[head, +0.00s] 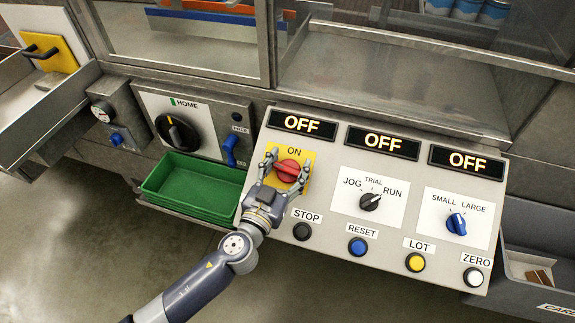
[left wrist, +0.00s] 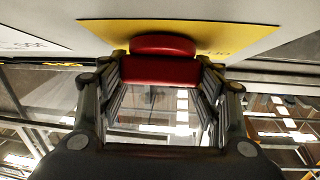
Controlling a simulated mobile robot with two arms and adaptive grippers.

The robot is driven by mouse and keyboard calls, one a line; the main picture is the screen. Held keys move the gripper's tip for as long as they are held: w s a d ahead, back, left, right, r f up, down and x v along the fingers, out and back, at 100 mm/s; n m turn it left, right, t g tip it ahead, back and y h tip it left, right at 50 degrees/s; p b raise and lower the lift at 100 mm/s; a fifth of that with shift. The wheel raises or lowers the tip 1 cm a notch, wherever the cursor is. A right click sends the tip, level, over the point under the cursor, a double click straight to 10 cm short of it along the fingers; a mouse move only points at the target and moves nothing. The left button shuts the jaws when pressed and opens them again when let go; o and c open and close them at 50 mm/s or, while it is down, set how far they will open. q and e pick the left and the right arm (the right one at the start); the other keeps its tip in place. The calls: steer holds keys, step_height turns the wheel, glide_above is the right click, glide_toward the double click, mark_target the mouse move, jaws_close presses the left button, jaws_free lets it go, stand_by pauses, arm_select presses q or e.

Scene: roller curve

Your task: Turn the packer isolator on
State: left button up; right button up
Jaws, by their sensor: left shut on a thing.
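The packer isolator is a red rotary knob (head: 287,171) on a yellow plate (head: 294,152) marked ON at its top, on the left of the sloped grey panel. The knob's grip lies roughly crosswise, not pointing up at ON. My left gripper (head: 288,162) is shut on the red knob, one finger at each side. The left wrist view shows the red knob (left wrist: 160,71) between the fingers, with the yellow plate (left wrist: 110,31) behind it. Above it, the left display (head: 301,124) reads OFF, as do the middle display (head: 383,142) and right display (head: 467,161). My right gripper is out of view.
A STOP button (head: 302,231) sits just below the gripper's right side. A JOG/TRIAL/RUN selector (head: 370,202) and blue SMALL/LARGE selector (head: 456,223) are to the right. A green tray (head: 190,187) and a HOME dial (head: 178,133) are to the left.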

arm_select(q)
steer(key=m+h, duration=0.1)
steer(key=m+g+h, duration=0.1)
steer(key=m+p, duration=0.1)
steer(key=shift+r+m+g+h, duration=0.25)
steer(key=shift+m+g+h, duration=0.05)
steer(key=shift+g+h, duration=0.1)
steer(key=m+g+h+p, duration=0.2)
steer(key=m+g+p, duration=0.1)
steer(key=m+g+h+p, duration=0.1)
steer(key=m+g+p, duration=0.1)
steer(key=m+g, duration=0.1)
steer(key=shift+r+m+h+p, duration=0.15)
steer(key=shift+m+h+p, duration=0.25)
steer(key=shift+m, duration=0.1)
steer(key=m+g+p, duration=0.1)
steer(key=m+g, duration=0.2)
steer(key=shift+d+p, duration=0.1)
steer(key=shift+p, duration=0.3)
steer(key=m+g, duration=0.2)
steer(key=shift+s+f+m+g, duration=0.1)
steer(key=shift+f+m+g, duration=0.2)
steer(key=shift+m+g, duration=0.1)
steer(key=shift+s+d+f+m+g+y, duration=0.1)
steer(key=shift+m+g+y, duration=0.15)
steer(key=shift+m+g, duration=0.55)
steer(key=shift+s+f+m+g+y, duration=0.1)
steer(key=shift+m+g+y, duration=0.15)
steer(key=shift+m+g, duration=0.5)
steer(key=shift+m, duration=0.25)
